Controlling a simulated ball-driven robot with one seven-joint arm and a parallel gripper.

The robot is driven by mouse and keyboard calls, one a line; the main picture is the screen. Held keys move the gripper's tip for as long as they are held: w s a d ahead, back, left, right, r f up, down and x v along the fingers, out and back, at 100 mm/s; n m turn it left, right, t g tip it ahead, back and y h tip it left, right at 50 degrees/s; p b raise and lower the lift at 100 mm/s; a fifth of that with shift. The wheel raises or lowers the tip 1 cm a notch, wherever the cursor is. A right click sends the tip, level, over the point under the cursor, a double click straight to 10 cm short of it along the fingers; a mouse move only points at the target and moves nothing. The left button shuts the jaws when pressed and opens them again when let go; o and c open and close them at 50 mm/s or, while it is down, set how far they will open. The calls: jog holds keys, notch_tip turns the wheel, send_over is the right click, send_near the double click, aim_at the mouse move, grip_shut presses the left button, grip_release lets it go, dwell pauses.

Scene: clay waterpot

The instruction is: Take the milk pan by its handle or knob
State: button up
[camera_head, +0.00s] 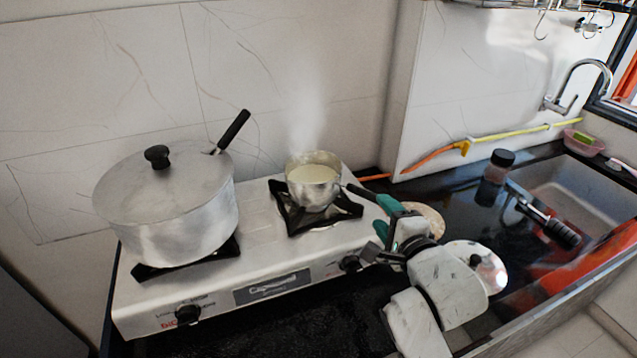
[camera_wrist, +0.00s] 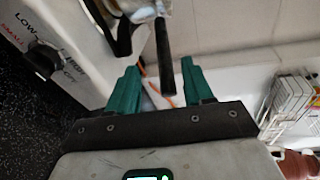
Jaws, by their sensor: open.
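The milk pan (camera_head: 313,188) is a small metal pan with pale liquid in it, on the right burner of the white stove. Its dark handle (camera_head: 361,193) points right toward my gripper (camera_head: 384,218). In the wrist view the black handle (camera_wrist: 163,50) hangs into the gap between the green fingers of my gripper (camera_wrist: 159,66). The fingers are apart, one on each side of the handle, with space visible on both sides. The pan body is mostly cut off at the top of the wrist view. The handle's far end is partly hidden by my gripper in the head view.
A large lidded pot (camera_head: 180,220) with a black knob and handle stands on the left burner of the stove (camera_head: 215,285). A dark-capped jar (camera_head: 493,178) stands on the counter by the sink (camera_head: 575,190). A round plate-like thing (camera_head: 430,218) lies behind my gripper.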

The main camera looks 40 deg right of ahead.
jog(key=x, duration=0.1)
jog(key=p+x, duration=0.1)
jog(key=x, duration=0.1)
jog(key=p+x, duration=0.1)
jog(key=shift+w+d+r, duration=0.25)
jog(key=shift+d+r, duration=0.05)
jog(key=shift+d, duration=0.25)
jog(key=shift+w+d+f, duration=0.2)
jog(key=shift+w, duration=0.3)
jog(key=shift+c, duration=0.3)
grip_shut()
jog(key=shift+r, duration=0.1)
